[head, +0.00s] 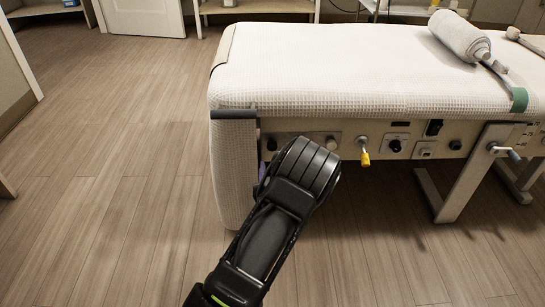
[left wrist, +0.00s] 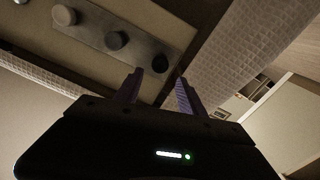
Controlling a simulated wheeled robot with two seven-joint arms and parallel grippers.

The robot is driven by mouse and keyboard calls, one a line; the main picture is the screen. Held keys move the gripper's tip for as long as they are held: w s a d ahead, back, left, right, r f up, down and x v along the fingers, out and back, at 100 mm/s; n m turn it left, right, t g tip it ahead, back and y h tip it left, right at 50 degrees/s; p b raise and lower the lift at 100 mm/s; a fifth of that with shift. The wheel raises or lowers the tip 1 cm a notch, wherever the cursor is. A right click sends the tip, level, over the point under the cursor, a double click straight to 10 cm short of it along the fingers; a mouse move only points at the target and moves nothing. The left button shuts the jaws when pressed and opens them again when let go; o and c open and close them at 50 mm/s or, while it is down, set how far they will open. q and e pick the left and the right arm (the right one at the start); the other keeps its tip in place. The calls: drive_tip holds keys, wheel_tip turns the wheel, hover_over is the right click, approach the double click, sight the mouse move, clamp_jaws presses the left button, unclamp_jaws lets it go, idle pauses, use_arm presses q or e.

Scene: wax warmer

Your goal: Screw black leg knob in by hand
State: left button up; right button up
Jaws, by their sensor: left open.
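A small black knob (head: 271,144) sits at the left end of a metal plate on the side rail of the massage table. In the left wrist view, the black knob (left wrist: 160,63) lies just beyond my fingertips, roughly in line with the gap between them. My left gripper (left wrist: 157,82) is open, with a purple finger on each side and nothing between them. In the head view, my wrist hides most of the left gripper; a bit of a purple finger (head: 262,171) shows. I cannot tell how deep the knob sits. My right gripper is not in view.
Two greyer knobs (left wrist: 116,40) (left wrist: 65,15) sit on the same plate. Right of it are a yellow-tipped lever (head: 365,157), a black dial (head: 396,146) and a crank handle (head: 505,151). A white cover (head: 330,60) tops the table. Floor at left is clear.

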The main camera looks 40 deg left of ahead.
sight(272, 147)
use_arm(q)
drive_tip(key=shift+b+x, duration=0.5)
drive_tip(key=shift+x, duration=3.05)
drive_tip(key=shift+w+a+b, duration=0.1)
drive_tip(key=shift+w+b, duration=0.05)
drive_tip(key=shift+b, duration=0.15)
drive_tip(key=shift+c, duration=0.2)
